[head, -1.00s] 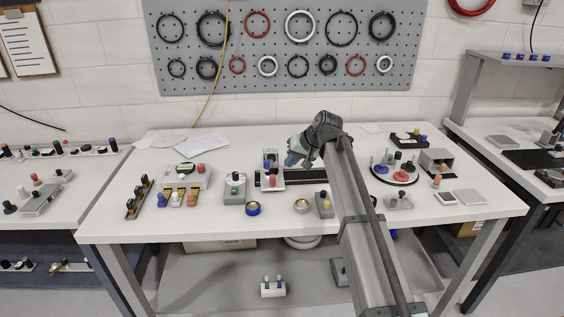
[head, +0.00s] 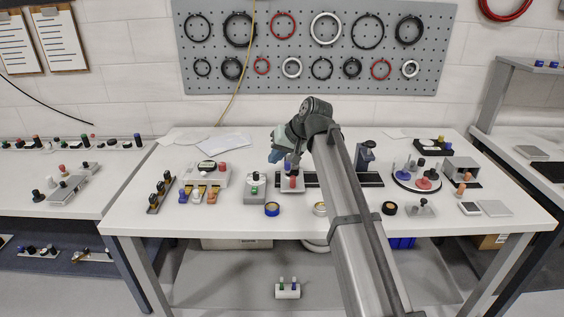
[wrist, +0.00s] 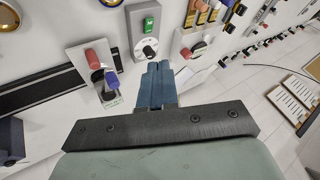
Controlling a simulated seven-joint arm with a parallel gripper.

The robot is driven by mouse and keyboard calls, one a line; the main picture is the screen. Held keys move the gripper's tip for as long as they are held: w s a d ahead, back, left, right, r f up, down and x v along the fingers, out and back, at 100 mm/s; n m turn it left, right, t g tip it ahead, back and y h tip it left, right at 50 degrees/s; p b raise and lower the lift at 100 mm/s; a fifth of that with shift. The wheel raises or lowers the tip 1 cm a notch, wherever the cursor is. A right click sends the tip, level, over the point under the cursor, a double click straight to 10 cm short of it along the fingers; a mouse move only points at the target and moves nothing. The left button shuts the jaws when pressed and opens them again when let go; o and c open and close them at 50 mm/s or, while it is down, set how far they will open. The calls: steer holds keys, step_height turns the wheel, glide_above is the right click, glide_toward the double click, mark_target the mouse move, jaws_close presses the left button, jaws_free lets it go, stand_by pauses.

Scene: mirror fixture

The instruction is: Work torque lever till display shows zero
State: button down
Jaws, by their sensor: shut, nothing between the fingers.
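My gripper (head: 277,155) is shut and empty, above the back middle of the white table; its blue fingers also show in the wrist view (wrist: 159,82). Close by is a light plate (head: 290,188) with a red knob and a dark upright part; the wrist view shows its red knob (wrist: 92,57) and a blue-ended handle (wrist: 112,79) left of my fingers. I cannot tell which part is the torque lever.
A grey box with a green switch (head: 255,188) stands left of the plate; in the wrist view it is just beyond my fingers (wrist: 142,30). A dark rail (head: 371,180) runs right. A round tray (head: 415,188) and a blue tape roll (head: 272,209) are on the table.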

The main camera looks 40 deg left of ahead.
steer(key=s+a+f+n+t+h, duration=0.2)
steer(key=s+a+f+n, duration=0.1)
steer(key=s+a, duration=1)
steer(key=w+d+r+m+t+h, duration=0.3)
steer(key=w+d+m+t+h, duration=0.15)
steer(key=w+t, duration=0.4)
steer(key=w+d+f+g, duration=0.1)
steer(key=w+d+f, duration=0.1)
steer(key=w+f, duration=0.5)
steer(key=shift+w+d+f+g, duration=0.2)
steer(key=shift+w+f+g, duration=0.15)
steer(key=shift+w, duration=1.6)
steer(key=shift+h, duration=0.25)
steer(key=shift+d, duration=0.1)
